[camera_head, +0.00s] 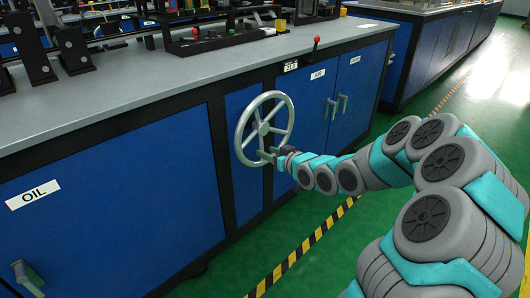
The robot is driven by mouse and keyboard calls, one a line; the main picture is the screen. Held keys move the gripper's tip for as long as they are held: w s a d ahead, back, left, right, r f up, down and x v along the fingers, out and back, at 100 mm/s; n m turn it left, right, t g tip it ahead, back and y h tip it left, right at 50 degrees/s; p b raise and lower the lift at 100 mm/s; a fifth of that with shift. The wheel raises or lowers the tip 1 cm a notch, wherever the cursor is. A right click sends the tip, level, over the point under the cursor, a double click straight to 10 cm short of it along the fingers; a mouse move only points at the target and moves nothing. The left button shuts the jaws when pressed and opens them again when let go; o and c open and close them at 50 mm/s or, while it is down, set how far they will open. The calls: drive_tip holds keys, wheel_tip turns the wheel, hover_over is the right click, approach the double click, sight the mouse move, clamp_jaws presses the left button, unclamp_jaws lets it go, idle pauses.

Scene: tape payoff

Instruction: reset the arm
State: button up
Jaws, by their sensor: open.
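My arm reaches in from the lower right of the head view. My gripper (270,156) is at its far end, small in the picture, at the lower right part of a grey spoked handwheel (265,128). The handwheel stands upright on the front of a blue cabinet. The gripper is open and overlaps the wheel's rim in the picture. I cannot tell whether its fingers touch the rim or stand around it.
Blue cabinet doors, one labelled OIL (32,194), have protruding handles (28,276). Green floor with a yellow-black stripe (300,248) is open in front.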

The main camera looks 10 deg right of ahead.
idle(0.3)
drive_tip(key=s+d+m+g+h, duration=0.1)
drive_tip(key=s+g, duration=0.6)
drive_tip(key=s, duration=1.8)
drive_tip(key=s+d+r+m+g+h, duration=0.1)
drive_tip(key=s+g+h, duration=0.4)
drive_tip(key=s, duration=2)
drive_tip(key=m+g, duration=0.1)
drive_tip(key=g, duration=0.2)
drive_tip(key=shift+d+r+m, duration=0.2)
drive_tip(key=shift+r+m, duration=0.1)
drive_tip(key=shift+m, duration=0.1)
drive_tip(key=shift+c, duration=0.3)
